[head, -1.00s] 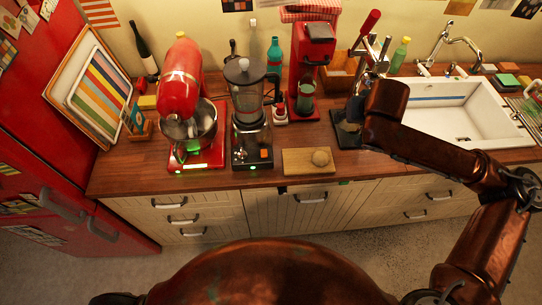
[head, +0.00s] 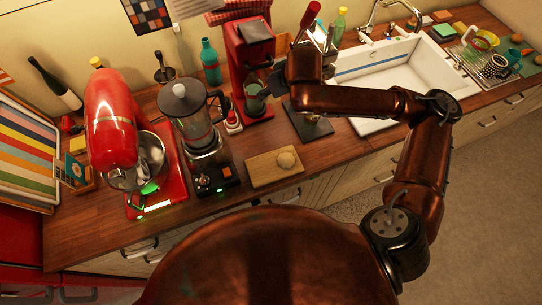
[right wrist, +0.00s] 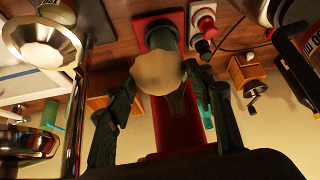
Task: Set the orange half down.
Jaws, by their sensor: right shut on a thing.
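My right gripper (right wrist: 158,90) is shut on a pale, rounded thing, which I take to be the orange half (right wrist: 158,72), held between its dark fingers. In the head view this gripper (head: 274,82) is small and partly hidden by my arm, in front of the red machine (head: 250,50); the held piece cannot be made out there. My left gripper is in neither view.
A lever press (head: 308,122) stands right of the red machine, partly behind my arm. The blender (head: 195,125) and red stand mixer (head: 112,125) stand to the left. The white sink (head: 400,75) is on the right. Bare counter (head: 247,140) shows behind the board.

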